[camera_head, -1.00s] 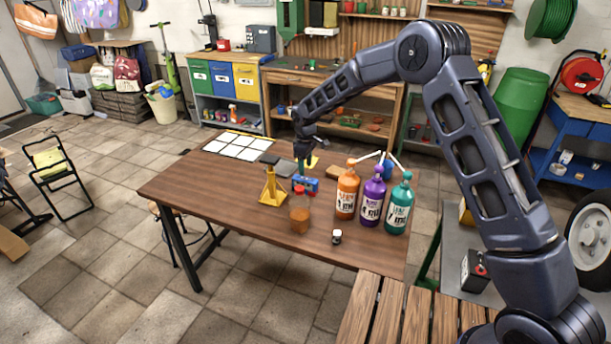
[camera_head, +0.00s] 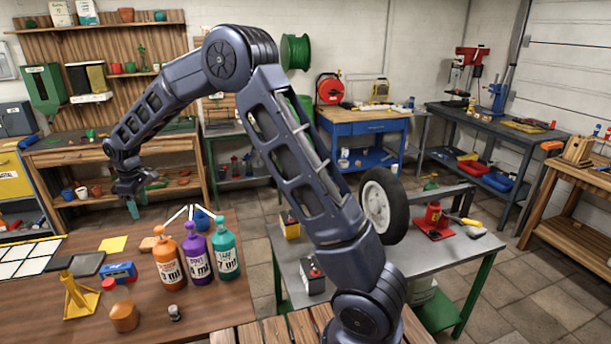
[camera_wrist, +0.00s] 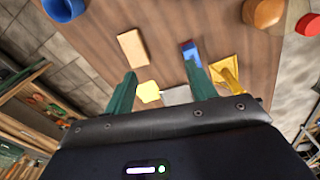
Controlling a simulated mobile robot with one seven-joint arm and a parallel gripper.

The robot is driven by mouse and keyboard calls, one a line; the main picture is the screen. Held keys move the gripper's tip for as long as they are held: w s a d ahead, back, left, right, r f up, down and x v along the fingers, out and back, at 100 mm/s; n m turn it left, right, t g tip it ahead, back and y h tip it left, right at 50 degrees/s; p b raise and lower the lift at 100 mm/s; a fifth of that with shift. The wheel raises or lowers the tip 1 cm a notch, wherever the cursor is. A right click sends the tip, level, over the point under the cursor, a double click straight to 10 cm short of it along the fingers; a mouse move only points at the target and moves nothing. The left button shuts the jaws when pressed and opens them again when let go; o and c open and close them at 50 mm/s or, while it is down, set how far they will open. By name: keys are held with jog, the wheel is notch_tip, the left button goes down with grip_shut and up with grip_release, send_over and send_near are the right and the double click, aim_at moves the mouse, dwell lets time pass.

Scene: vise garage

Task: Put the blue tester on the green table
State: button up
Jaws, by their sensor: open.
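The blue tester (camera_head: 118,272) is a small blue box with some red on it, lying on the brown wooden table (camera_head: 215,305). In the wrist view the tester (camera_wrist: 189,52) shows just beyond the right fingertip. My gripper (camera_head: 137,205) is open and empty, pointing down, above and apart from the far part of the wooden table. Its two green fingers (camera_wrist: 160,75) are spread in the wrist view. The green table, with a grey top (camera_head: 450,262) and green legs, stands to the right, partly hidden behind my arm.
Orange (camera_head: 168,262), purple (camera_head: 197,258) and teal (camera_head: 226,252) bottles stand right of the tester. A yellow stand (camera_head: 78,298) and orange-brown bottle (camera_head: 122,314) are in front. The green table holds a wheel (camera_head: 384,207), a red item (camera_head: 433,220) and a battery (camera_head: 314,275).

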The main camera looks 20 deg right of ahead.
jog(key=s+d+r+m+t, duration=0.1)
jog(key=s+d+r+m, duration=0.1)
jog(key=d+r, duration=0.65)
jog(key=s+d+r+m, duration=0.2)
jog(key=d+r+m, duration=0.1)
jog(key=d, duration=1.1)
jog(key=s+d+r+m+t, duration=0.1)
jog(key=s+d+r+m, duration=0.1)
jog(key=d+r, duration=0.65)
jog(key=s+d+f+m+t, duration=0.1)
jog(key=s+d+f+m, duration=0.2)
jog(key=s+d+m, duration=0.5)
jog(key=s+d, duration=1.3)
jog(key=d, duration=0.1)
jog(key=shift+s+d+f+t, duration=0.3)
jog(key=shift+f+t, duration=0.1)
jog(key=shift+o, duration=0.4)
jog(key=shift+s+d+f, duration=0.15)
jog(key=shift+s+f, duration=0.05)
jog(key=shift+s, duration=0.15)
